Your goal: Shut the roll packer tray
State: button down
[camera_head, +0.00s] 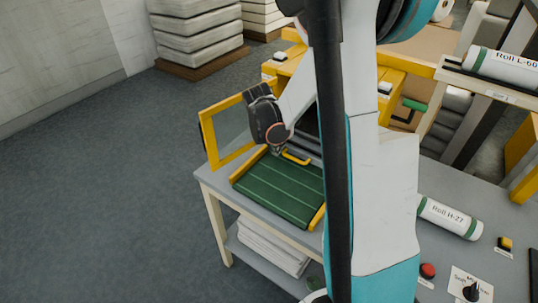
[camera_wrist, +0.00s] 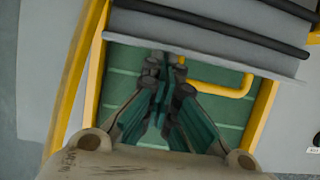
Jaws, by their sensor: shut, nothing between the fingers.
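The roll packer tray is a green ribbed panel (camera_head: 278,188) between yellow side rails, extended out of the packer over the grey table in the head view. Its green surface also shows in the wrist view (camera_wrist: 122,62). A yellow loop handle (camera_wrist: 222,88) lies at the tray's packer end, beside a grey edge strip; it shows in the head view too (camera_head: 296,158). My gripper (camera_wrist: 168,62) is shut and empty. Its fingertips appear over the tray, just left of the handle; I cannot tell whether they touch anything. My arm hides part of the packer in the head view.
A yellow-framed clear door (camera_head: 206,140) stands open left of the tray. A white roll (camera_head: 447,216) lies on the table at right, near a red button (camera_head: 428,270) and a dial (camera_head: 471,292). Another roll (camera_head: 505,66) rests on a rack. Floor at left is clear.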

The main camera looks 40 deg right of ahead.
jog(key=w+d, duration=0.1)
jog(key=d, duration=0.3)
jog(key=w+d, duration=0.2)
jog(key=d, duration=0.2)
jog(key=w+d, duration=0.1)
jog(key=d, duration=0.3)
jog(key=shift+w+d, duration=0.1)
jog(key=shift+w, duration=0.15)
